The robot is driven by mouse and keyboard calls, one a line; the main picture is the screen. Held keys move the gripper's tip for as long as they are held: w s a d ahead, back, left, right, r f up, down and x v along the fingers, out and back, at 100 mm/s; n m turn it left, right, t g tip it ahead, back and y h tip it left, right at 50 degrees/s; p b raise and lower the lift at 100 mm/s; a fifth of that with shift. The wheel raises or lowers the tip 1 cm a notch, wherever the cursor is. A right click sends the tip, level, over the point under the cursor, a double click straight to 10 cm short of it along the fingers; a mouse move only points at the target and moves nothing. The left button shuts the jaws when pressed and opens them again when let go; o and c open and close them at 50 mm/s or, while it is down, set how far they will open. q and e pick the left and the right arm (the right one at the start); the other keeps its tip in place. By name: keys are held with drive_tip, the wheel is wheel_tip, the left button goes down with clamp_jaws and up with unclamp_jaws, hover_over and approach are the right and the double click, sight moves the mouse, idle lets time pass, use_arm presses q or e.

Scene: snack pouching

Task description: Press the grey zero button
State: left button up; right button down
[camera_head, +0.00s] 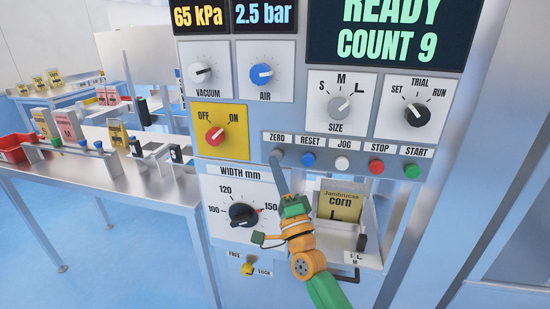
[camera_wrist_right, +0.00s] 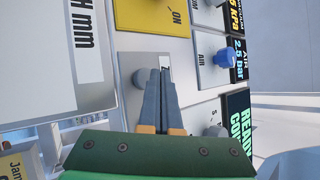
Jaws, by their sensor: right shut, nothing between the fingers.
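The grey zero button sits under the ZERO label (camera_head: 277,138) at the left end of the button row. In the head view my right gripper (camera_head: 276,158) has its fingertips over the button's place and hides most or all of it. In the right wrist view the round grey button (camera_wrist_right: 138,78) shows just beside the tips of my right gripper (camera_wrist_right: 158,72). The fingers are together and empty, pointing at the panel. I cannot tell whether they touch the button. My left gripper is not in view.
The blue reset button (camera_head: 309,158) is just right of the fingers, then white jog (camera_head: 343,160), red stop (camera_head: 376,167) and green start (camera_head: 411,171). The yellow off/on switch (camera_head: 215,134) is left above. The width dial (camera_head: 243,214) is below. A corn pouch (camera_head: 340,204) stands lower right.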

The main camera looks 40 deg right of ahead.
drive_tip(key=shift+w+d, duration=0.3)
drive_tip(key=shift+w+d+b, duration=0.15)
drive_tip(key=shift+d+b, duration=0.05)
drive_tip(key=shift+b, duration=0.25)
idle(0.4)
drive_tip(key=shift+s+a+p, duration=0.45)
drive_tip(key=shift+a+p, duration=0.05)
drive_tip(key=shift+a, duration=0.05)
drive_tip(key=s+a+p, duration=0.1)
drive_tip(key=s+a, duration=0.1)
drive_tip(key=s+a+p, duration=0.1)
drive_tip(key=s+a, duration=0.1)
drive_tip(key=shift+a+p, duration=0.25)
drive_tip(key=shift+p, duration=0.15)
idle(0.3)
